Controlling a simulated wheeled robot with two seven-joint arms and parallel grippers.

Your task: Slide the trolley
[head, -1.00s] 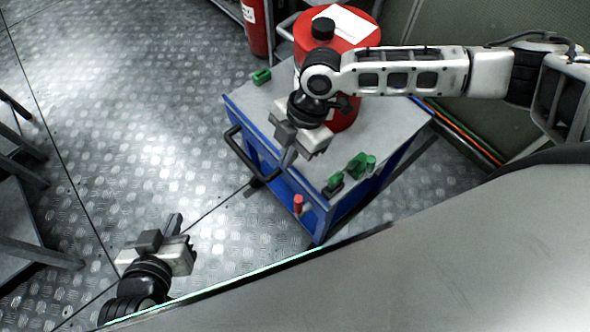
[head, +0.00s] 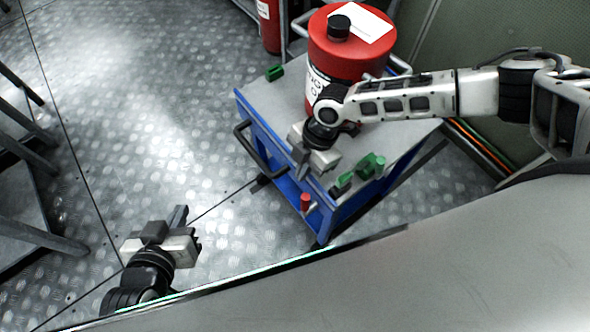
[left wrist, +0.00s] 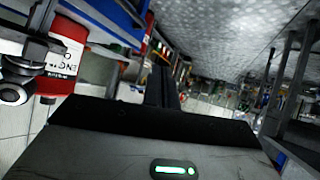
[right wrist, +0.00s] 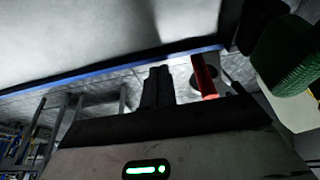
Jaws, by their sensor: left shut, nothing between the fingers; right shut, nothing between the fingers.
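The trolley has a grey top (head: 272,98), a blue frame (head: 335,212) and a black handle (head: 262,152) on its left side. A large red drum (head: 345,52) stands upright on it. My right gripper (head: 300,168) is shut and empty, over the trolley's near left edge, close to the handle; I cannot tell whether it touches. In the right wrist view its fingers (right wrist: 158,88) show beside a red peg (right wrist: 204,76). My left gripper (head: 182,214) is shut and empty above the floor, left of the trolley and apart from it.
Green pieces (head: 370,166) sit on the trolley's near corner, and another green piece (head: 274,72) at its far left corner. A red cylinder (head: 269,24) stands behind. Dark metal steps or frames (head: 40,238) line the left. The plated floor (head: 130,120) between is clear.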

